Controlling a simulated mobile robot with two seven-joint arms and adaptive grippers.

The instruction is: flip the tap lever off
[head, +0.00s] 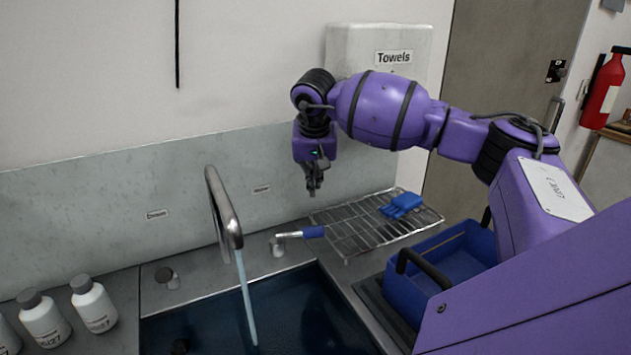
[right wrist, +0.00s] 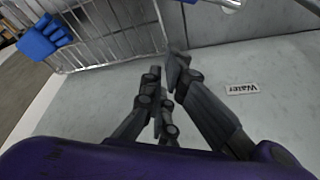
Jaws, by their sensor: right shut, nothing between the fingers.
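The tap spout (head: 226,212) is a curved metal pipe behind the sink, and a stream of water (head: 246,300) runs from it into the basin. The tap lever (head: 302,233), with a blue grip, sticks out to the right from a metal base on the counter, right of the spout. My right gripper (head: 314,188) is shut and empty, pointing down above and slightly behind the lever's blue end, apart from it. Its fingers also show in the right wrist view (right wrist: 166,72). A bit of metal shows at that view's top right; I cannot tell whether it is the lever. My left gripper is out of view.
A wire rack (head: 365,232) with a blue glove (head: 402,205) lies right of the lever. A blue tub (head: 450,262) stands in front of it. White bottles (head: 95,305) stand at left. The wall panel (head: 100,200) rises close behind the tap.

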